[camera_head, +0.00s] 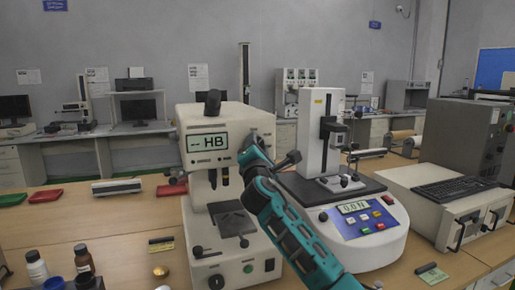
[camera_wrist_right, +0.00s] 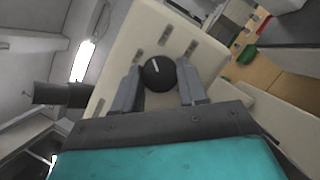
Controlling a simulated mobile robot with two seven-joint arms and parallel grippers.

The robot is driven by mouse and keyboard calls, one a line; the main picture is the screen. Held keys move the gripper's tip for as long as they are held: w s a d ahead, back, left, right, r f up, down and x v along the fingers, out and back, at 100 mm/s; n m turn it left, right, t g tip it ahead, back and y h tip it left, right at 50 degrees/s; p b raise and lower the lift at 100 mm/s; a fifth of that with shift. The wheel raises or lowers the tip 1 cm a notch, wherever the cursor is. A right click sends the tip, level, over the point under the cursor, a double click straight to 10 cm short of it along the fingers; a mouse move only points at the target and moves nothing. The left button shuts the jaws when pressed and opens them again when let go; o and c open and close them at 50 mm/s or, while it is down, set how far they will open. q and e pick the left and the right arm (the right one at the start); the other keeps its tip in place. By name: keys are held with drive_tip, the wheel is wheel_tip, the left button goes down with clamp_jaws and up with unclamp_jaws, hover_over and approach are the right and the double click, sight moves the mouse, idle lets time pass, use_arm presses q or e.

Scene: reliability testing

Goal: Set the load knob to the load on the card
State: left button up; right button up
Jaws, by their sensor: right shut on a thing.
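The hardness tester (camera_head: 229,128) stands on the wooden bench, with a display that reads "-- HB". The load knob (camera_wrist_right: 158,75) is a round black knob with a white pointer line on the tester's pale side panel. In the wrist view the line points up and slightly left. My right gripper (camera_wrist_right: 158,68) is shut on the knob, one finger on each side. In the head view the right gripper (camera_head: 254,157) is at the right side of the tester's head and hides the knob. A small card (camera_head: 161,244) lies left of the tester; its text is too small to read. My left gripper is not in view.
A force tester (camera_head: 352,222) with a display stands close on the right, beside my right arm. Bottles (camera_head: 84,258) stand at the front left. Another small card (camera_head: 432,272) lies at the front right. Red and green trays lie at the back left.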

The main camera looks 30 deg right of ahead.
drive_tip(key=shift+s+d+r+m+g+y, duration=0.15)
drive_tip(key=shift+m+g+y, duration=0.95)
drive_tip(key=shift+m, duration=2.75)
drive_tip(key=shift+w+r+m+g+y, duration=0.1)
drive_tip(key=shift+m+g+y, duration=0.25)
drive_tip(key=shift+m+y, duration=2.45)
drive_tip(key=shift+s+d+r+m+g+y, duration=0.25)
drive_tip(key=shift+m+g, duration=0.5)
drive_tip(key=shift+m, duration=4.2)
drive_tip(key=shift+w+a+f, duration=0.1)
drive_tip(key=shift+w+a, duration=0.05)
drive_tip(key=shift+w, duration=0.05)
drive_tip(key=o, duration=1.1)
drive_tip(key=shift+c, duration=0.2)
drive_tip(key=v, duration=1.3)
drive_tip(key=shift+b, duration=0.45)
